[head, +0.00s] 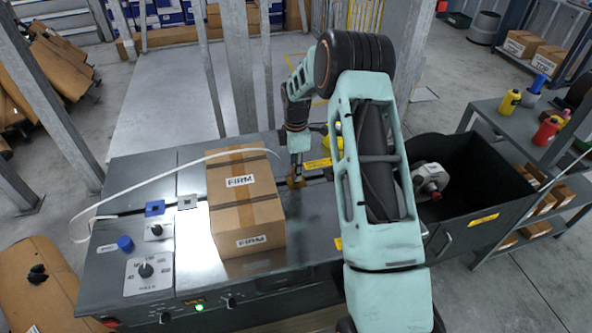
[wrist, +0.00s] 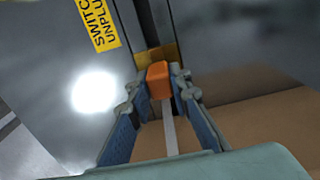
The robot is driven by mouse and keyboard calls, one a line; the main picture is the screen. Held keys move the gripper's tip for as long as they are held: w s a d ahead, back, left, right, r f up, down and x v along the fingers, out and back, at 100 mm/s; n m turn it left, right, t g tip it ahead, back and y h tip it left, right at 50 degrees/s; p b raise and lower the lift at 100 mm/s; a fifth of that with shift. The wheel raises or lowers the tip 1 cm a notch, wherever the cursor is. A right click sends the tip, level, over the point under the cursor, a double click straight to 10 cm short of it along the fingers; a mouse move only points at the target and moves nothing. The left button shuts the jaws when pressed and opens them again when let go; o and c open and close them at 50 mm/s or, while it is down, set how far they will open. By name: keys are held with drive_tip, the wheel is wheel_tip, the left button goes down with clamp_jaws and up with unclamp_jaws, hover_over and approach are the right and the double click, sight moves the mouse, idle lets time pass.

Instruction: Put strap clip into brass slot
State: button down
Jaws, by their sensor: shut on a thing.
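The orange strap clip (wrist: 158,78) is held between the fingertips of my gripper (wrist: 157,86), with the white strap (wrist: 170,132) running back from it between the fingers. The brass slot (wrist: 152,55) lies directly beyond the clip in the wrist view; I cannot tell whether the clip touches it or has entered it. In the head view my gripper (head: 296,178) points down at the brass slot (head: 297,184), just right of the box. The strap (head: 150,180) arches from the left end of the machine over the box. The clip is hidden in that view.
A cardboard box (head: 242,195) marked FIRM stands close left of my gripper. A blue block (head: 155,208) and a grey one (head: 188,202) sit on the grey bench top (head: 190,160) to the left. A black bin (head: 455,150) holding a metal part is at right.

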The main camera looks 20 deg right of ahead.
drive_tip(key=shift+f+b, duration=0.3)
drive_tip(key=shift+f, duration=0.2)
drive_tip(key=c, duration=1.7)
unclamp_jaws()
drive_tip(key=shift+r, duration=0.1)
wheel_tip(320, 180, up, 12)
drive_tip(key=shift+f, duration=0.1)
